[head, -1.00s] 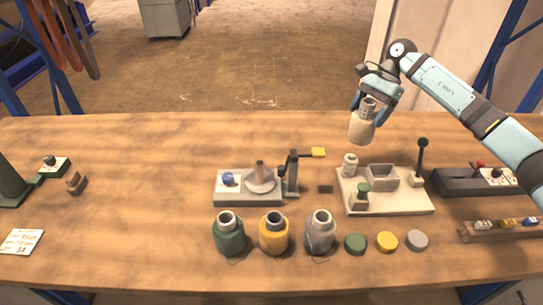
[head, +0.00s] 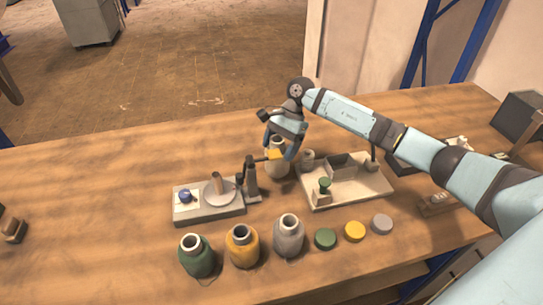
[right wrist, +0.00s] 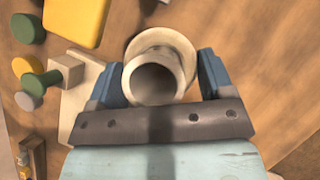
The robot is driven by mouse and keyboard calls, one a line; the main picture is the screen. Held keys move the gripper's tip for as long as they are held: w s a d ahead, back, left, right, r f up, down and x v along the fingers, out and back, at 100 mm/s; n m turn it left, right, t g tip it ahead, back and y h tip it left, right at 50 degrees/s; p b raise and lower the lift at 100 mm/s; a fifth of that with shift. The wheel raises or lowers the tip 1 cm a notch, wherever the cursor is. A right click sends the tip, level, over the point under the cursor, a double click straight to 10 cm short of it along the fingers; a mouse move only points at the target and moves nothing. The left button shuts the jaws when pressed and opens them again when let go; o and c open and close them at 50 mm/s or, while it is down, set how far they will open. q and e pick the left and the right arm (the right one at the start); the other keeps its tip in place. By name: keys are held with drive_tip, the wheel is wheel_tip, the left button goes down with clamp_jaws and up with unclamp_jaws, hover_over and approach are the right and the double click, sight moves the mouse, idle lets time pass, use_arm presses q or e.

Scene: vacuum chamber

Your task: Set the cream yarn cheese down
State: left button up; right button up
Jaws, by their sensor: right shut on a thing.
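The cream yarn cheese (head: 279,170) is upright or nearly so in the head view, low over the table behind the gap between two fixtures. A yellow paddle partly covers it. I cannot tell whether its base touches the wood. My right gripper (head: 282,144) is shut on it from above. In the right wrist view the cheese (right wrist: 165,40) sits between the two blue fingers, its hollow tube end facing the camera. My left gripper is not in view.
A grey fixture (head: 210,211) with a spindle disc and a post with the yellow paddle (head: 274,154) stands left. A cream fixture board (head: 350,193) with a bin stands right. Green, yellow and grey cheeses and several coloured discs line the front. The table behind is clear.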

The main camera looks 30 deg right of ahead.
drive_tip(key=shift+s+a+f, duration=0.2)
drive_tip(key=shift+a, duration=0.4)
drive_tip(key=shift+s+a+f+p, duration=0.25)
drive_tip(key=shift+a+f+p, duration=0.1)
drive_tip(key=shift+a+f, duration=0.45)
drive_tip(key=shift+f, duration=0.25)
drive_tip(key=o, duration=1)
